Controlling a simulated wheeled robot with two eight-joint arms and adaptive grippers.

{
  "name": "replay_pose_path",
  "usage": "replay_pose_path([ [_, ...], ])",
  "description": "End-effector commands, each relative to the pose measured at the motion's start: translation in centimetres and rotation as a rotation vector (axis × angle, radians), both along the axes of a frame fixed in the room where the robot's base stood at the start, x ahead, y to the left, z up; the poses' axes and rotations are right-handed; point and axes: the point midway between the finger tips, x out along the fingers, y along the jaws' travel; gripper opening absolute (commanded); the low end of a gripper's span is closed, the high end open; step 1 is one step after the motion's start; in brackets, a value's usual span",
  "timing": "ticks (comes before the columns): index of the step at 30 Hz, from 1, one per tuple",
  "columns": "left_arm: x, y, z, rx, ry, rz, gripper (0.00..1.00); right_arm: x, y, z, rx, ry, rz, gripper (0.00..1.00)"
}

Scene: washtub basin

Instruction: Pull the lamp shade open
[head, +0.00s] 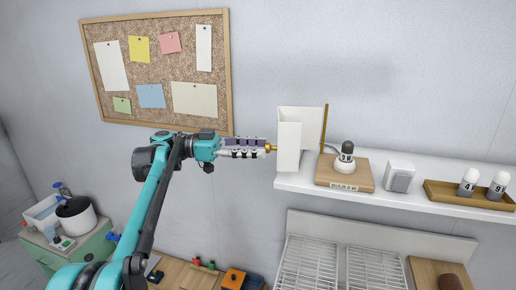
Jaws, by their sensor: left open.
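The white lamp shade (290,146) stands on the left end of the white wall shelf, with a pale panel behind its front face and a thin wooden upright at its right. A small gold knob (271,147) sticks out from its left side. A bulb (347,152) marked "5W" stands upright on a labelled wooden base (345,172), to the right of the shade. My left gripper (266,148) is open, its fingertips at the knob; I cannot tell whether they touch it. My right gripper is out of view.
The shelf (405,198) also bears a white box (399,176) and a wooden tray (450,196) with two numbered bulbs. A corkboard (160,75) hangs behind my left arm. White wire racks (340,265) lie below the shelf. The wall above the shelf is clear.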

Motion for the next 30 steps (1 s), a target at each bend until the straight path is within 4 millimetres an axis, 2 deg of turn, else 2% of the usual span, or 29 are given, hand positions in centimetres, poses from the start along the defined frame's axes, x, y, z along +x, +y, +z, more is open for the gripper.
replay_pose_path([
  [9, 0.1, 6.7, 0.0, 0.0, 0.0, 0.004, 0.46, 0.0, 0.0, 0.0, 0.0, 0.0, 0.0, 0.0],
  [15, 0.1, 9.9, 0.0, 0.0, 0.0, 0.001, 0.46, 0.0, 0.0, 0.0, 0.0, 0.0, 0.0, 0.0],
  [21, 0.1, 11.0, 0.0, 0.0, 0.0, 0.0, 0.46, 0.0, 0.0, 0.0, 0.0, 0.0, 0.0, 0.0],
  [30, 0.0, 10.9, -0.2, 0.005, 0.007, 0.001, 0.46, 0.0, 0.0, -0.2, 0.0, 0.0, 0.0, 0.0],
])
